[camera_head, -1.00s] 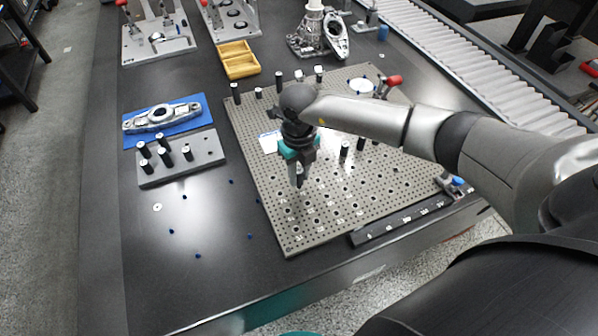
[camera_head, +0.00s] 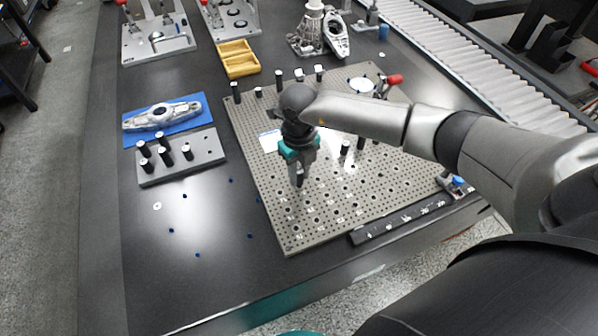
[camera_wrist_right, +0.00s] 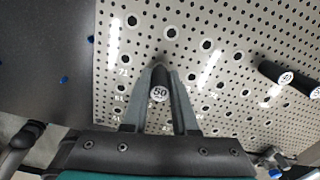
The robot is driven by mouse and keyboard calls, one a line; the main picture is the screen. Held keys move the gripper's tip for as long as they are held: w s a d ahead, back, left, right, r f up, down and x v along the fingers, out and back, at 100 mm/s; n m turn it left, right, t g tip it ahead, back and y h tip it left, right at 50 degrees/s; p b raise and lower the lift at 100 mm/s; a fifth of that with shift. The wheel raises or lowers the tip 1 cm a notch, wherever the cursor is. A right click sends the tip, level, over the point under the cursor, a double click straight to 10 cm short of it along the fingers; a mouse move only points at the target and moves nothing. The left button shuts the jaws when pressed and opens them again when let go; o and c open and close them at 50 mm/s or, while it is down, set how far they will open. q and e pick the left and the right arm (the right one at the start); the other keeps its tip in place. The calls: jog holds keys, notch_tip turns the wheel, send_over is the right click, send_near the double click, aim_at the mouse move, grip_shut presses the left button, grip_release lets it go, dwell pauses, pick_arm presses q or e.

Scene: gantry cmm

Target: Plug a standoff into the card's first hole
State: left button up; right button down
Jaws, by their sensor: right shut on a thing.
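My right gripper (camera_head: 298,178) points down over the left front part of the grey perforated plate (camera_head: 310,235). In the right wrist view the gripper (camera_wrist_right: 160,88) is shut on a black standoff (camera_wrist_right: 160,93) with a white top marked with a number, seemingly 50. The standoff is upright between the fingers, close to the plate; its lower end is hidden, so I cannot tell whether it is in a hole. My left gripper is out of view.
A grey rack (camera_head: 205,147) left of the plate holds several black standoffs. More standoffs (camera_head: 344,148) stand on the plate. Behind are a blue mat (camera_head: 190,103) with a metal part and a yellow tray (camera_head: 240,68). A dark numbered rail (camera_head: 403,218) lies along the front edge.

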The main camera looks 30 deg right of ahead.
jog(key=shift+f, duration=0.4)
jog(key=shift+f+b, duration=0.35)
jog(key=shift+b, duration=0.2)
jog(key=c, duration=0.9)
grip_release()
jog(key=o, duration=0.3)
